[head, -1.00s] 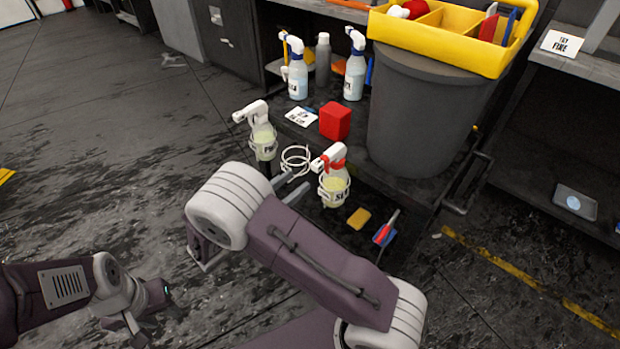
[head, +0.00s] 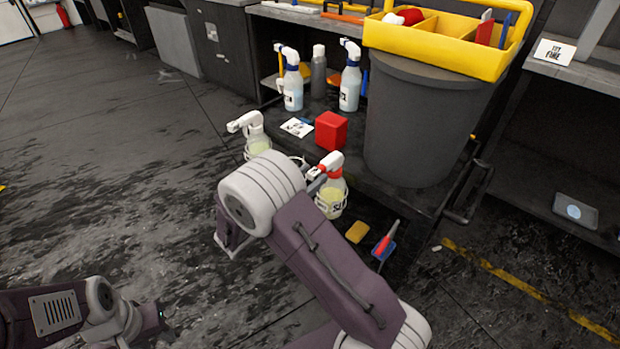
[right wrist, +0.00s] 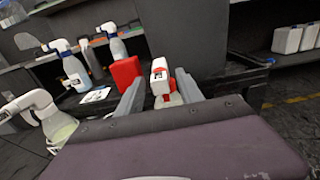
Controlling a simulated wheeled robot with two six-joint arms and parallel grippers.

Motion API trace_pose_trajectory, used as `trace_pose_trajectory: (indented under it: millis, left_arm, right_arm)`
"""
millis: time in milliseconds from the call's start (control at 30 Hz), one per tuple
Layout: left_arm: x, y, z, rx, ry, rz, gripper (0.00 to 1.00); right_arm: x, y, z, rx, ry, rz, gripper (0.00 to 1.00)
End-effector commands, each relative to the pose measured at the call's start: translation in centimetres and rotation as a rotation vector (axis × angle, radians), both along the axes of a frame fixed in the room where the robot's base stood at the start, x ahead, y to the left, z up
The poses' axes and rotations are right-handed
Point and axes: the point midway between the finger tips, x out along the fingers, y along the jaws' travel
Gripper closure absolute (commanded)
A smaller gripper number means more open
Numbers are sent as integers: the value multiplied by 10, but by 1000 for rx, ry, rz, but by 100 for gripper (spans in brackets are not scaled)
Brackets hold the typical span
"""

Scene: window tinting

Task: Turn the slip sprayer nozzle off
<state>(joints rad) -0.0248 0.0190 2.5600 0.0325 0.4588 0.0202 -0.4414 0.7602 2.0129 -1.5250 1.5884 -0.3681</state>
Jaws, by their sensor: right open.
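The slip sprayer (head: 331,197) is a clear bottle of pale yellow liquid with a red-and-white spray head, held in a wire ring at the front of the cart. Its lettering is only partly readable. In the right wrist view its white spray head (right wrist: 160,70) stands between the two grey fingers of my right gripper (right wrist: 159,88), which is open. The nozzle setting is too small to tell. In the head view my right arm hides part of the ring area. My left gripper (head: 152,322) is low at the left over the floor, far from the sprayer; its fingers are unclear.
A second sprayer with a white head (head: 247,125) hangs to the left. A red block (head: 331,130) and a card (head: 297,127) lie behind on the cart shelf. A grey bin (head: 415,125) with a yellow caddy (head: 440,45) stands right.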

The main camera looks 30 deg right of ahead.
Motion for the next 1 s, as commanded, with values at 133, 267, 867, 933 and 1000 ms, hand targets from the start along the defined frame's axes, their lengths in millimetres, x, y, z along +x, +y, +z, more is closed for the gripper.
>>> trace_pose_trajectory:
  millis: [133,267,867,933,1000]
  left_arm:
    - [0,0,0,0,0,0,64]
    - [0,0,0,0,0,0,64]
    - [0,0,60,0,0,0,64]
    - [0,0,73,0,0,0,64]
    - [0,0,84,0,0,0,64]
  right_arm:
    - [0,0,0,0,0,0,81]
    - [0,0,0,0,0,0,100]
    - [0,1,9,-92,225,0,100]
    - [0,1,9,-116,284,0,100]
    - [0,1,9,-142,346,0,100]
